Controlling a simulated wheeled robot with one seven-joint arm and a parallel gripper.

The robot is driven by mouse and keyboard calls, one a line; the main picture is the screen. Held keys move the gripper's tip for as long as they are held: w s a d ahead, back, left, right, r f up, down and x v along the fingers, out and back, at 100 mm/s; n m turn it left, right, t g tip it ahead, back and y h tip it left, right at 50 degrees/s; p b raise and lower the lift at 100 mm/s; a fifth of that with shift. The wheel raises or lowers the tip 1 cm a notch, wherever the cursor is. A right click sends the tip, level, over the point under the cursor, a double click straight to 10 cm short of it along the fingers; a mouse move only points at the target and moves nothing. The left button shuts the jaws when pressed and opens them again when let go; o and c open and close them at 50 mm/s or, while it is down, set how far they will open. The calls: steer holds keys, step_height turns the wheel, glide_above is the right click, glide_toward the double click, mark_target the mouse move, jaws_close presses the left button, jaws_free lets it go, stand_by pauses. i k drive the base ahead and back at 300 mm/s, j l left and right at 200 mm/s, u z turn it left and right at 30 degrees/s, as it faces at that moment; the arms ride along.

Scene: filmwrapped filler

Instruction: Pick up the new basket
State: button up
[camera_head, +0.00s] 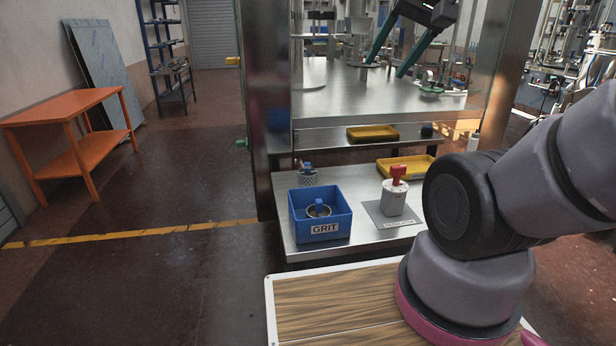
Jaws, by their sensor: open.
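A small light metal mesh basket (307,179) with a blue top stands on the steel bench, just behind a blue bin labelled GRIT (321,229). Another round basket-like piece (319,211) with a blue top sits inside that bin; its lower part is hidden. A pale canister (394,201) with a red top stands to the right on a grey plate (392,220) whose label is too small to read. I cannot tell which piece is the new basket.
The steel bench (290,236) also holds a yellow tray (405,165) at the back right. Another yellow tray (372,132) lies on a shelf behind. A metal post (268,110) rises at the bench's left. An orange table (75,112) stands far left; the floor between is clear.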

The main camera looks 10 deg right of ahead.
mark_target(307, 176)
steer(key=i+l+u, duration=0.2)
steer(key=l, duration=0.3)
steer(key=l+u, duration=0.25)
steer(key=l, duration=0.2)
steer(key=l+u, duration=0.2)
steer(key=l, duration=0.35)
steer(key=i, duration=0.05)
